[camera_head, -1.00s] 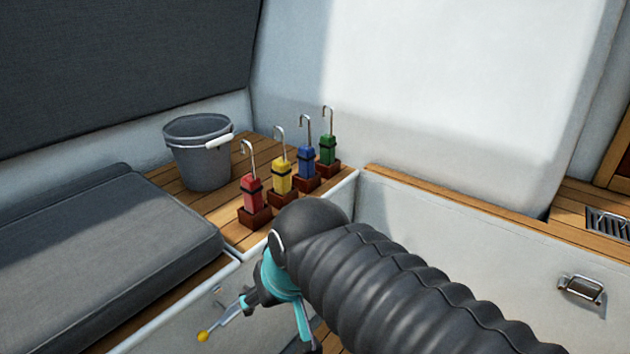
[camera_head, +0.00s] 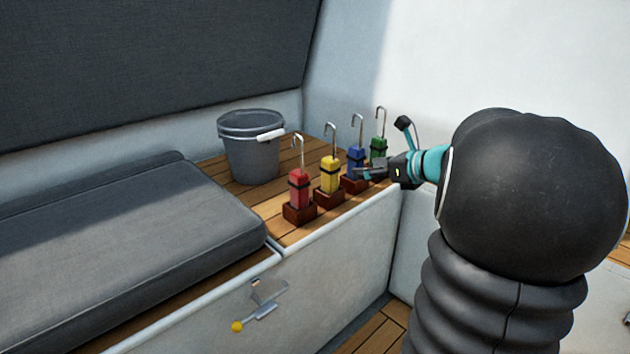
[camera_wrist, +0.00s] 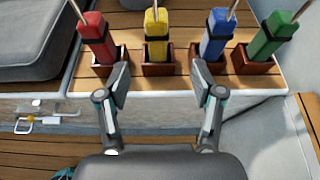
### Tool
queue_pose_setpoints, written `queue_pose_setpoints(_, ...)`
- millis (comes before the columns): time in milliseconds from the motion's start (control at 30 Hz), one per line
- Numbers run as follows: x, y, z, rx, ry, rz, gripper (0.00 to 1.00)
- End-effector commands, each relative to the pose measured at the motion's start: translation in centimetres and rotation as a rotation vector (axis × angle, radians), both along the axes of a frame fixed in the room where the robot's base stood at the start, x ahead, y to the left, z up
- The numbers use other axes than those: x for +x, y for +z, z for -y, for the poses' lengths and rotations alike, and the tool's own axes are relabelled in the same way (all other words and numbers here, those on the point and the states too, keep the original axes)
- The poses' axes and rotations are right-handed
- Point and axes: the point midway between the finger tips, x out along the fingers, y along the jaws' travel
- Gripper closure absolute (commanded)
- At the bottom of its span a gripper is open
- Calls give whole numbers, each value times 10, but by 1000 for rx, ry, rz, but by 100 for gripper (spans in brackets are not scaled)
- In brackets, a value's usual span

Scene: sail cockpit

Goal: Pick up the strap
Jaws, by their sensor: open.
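Several strap bundles with dark bands and metal hooks stand upright in brown holders on the wooden ledge. They are the red strap (camera_head: 299,188), the yellow strap (camera_head: 330,174), the blue strap (camera_head: 355,158) and the green strap (camera_head: 379,147). All show in the wrist view: red (camera_wrist: 97,38), yellow (camera_wrist: 156,35), blue (camera_wrist: 215,35) and green (camera_wrist: 272,35). My gripper (camera_head: 372,172) is open and empty, beside the blue holder in the head view. In the wrist view my gripper (camera_wrist: 160,82) has its fingers apart, with the yellow strap's holder beyond the gap.
A grey bucket (camera_head: 250,150) stands behind the straps. A grey cushion (camera_head: 130,225) lies on the bench at left. A latch with a yellow knob (camera_head: 238,326) is on the bench front. A white wall rises behind the ledge.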

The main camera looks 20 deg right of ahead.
Motion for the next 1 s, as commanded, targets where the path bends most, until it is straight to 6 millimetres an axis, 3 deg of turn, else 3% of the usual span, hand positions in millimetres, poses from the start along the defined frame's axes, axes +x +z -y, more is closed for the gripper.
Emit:
queue_pose_setpoints(433, 62, -27, -21, 13, -6, 2, 33)
queue_pose_setpoints(767, 78, -34, -28, 11, -6, 1, 33)
queue_pose_setpoints(1000, 102, -46, -44, 11, -5, 0, 33)
